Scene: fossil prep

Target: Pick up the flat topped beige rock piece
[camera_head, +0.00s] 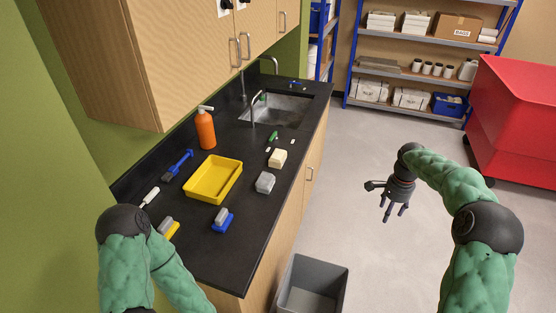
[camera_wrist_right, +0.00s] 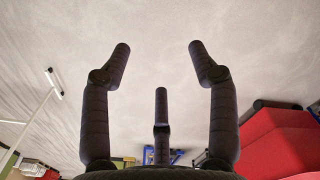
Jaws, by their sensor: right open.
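The flat topped beige rock piece (camera_head: 277,158) sits on the black counter (camera_head: 237,248), right of the yellow tray and near the counter's front edge. A grey rock piece (camera_head: 265,182) lies just nearer to me. My right gripper (camera_head: 394,212) hangs over the open floor, well to the right of the counter and apart from the rock.
A yellow tray (camera_head: 190,191), an orange bottle (camera_head: 205,130), a blue brush (camera_head: 178,165) and a blue-handled block (camera_head: 222,222) stand on the counter. A sink (camera_head: 284,108) is behind. A grey bin (camera_head: 312,284) stands on the floor in front. A red container (camera_head: 515,120) is at right.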

